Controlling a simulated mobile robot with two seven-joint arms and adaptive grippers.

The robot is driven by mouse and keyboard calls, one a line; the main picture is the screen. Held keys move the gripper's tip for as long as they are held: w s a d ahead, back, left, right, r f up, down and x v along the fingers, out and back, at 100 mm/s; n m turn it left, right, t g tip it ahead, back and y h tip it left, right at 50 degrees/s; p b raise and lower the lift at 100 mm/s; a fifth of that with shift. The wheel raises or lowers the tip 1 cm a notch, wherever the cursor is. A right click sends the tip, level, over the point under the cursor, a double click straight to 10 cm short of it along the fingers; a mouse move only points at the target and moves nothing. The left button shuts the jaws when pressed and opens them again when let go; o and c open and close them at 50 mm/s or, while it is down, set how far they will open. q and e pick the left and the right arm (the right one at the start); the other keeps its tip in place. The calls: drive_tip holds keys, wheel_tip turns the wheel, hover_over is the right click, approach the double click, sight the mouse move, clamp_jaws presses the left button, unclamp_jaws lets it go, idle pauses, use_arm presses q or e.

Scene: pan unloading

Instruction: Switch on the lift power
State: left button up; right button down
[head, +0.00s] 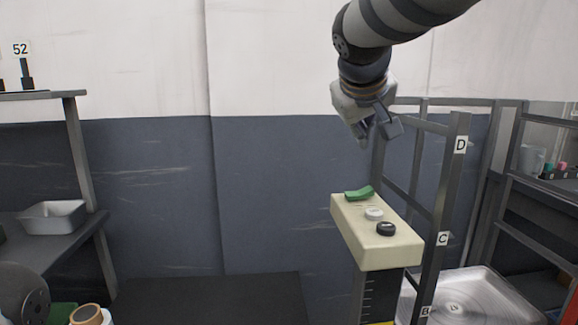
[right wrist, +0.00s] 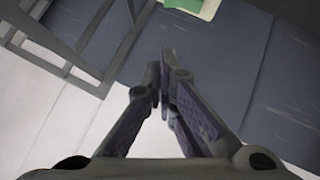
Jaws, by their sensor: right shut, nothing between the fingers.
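A cream control box (head: 376,245) stands on a dark post in the head view. On its top are a green rocker switch (head: 359,193) at the far end, a white button (head: 374,214) in the middle and a black knob (head: 386,229) at the near end. My right gripper (head: 364,143) hangs above and behind the green switch, apart from it, with its fingers shut and empty. In the right wrist view the shut fingertips (right wrist: 161,72) point toward part of the cream box (right wrist: 206,8) and green switch (right wrist: 184,4) at the top edge. My left gripper is not in view.
A dark metal frame (head: 448,190) with letter tags rises close to the right of the box. A round-marked metal tray (head: 478,300) lies low at right. A shelf with a grey pan (head: 52,218) stands at left. The wall behind is bare.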

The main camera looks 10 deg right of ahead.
hover_over(365, 190)
drive_tip(key=a, duration=0.2)
drive_tip(key=f, duration=0.7)
drive_tip(key=shift+s+d+b, duration=0.1)
drive_tip(key=shift+s+b, duration=0.1)
drive_tip(key=shift+b, duration=0.15)
drive_tip(key=shift+w+d+f, duration=0.1)
drive_tip(key=shift+d+f, duration=0.3)
drive_tip(key=shift+f, duration=0.2)
drive_tip(key=shift+w+d+f, duration=0.1)
drive_tip(key=shift+d+f, duration=0.3)
drive_tip(key=shift+f, duration=0.15)
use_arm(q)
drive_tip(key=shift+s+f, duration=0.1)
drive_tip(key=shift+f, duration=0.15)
use_arm(e)
drive_tip(key=shift+d+f, duration=0.15)
drive_tip(key=shift+f, duration=0.3)
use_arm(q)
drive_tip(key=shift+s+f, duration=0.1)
use_arm(e)
drive_tip(key=shift+f, duration=0.1)
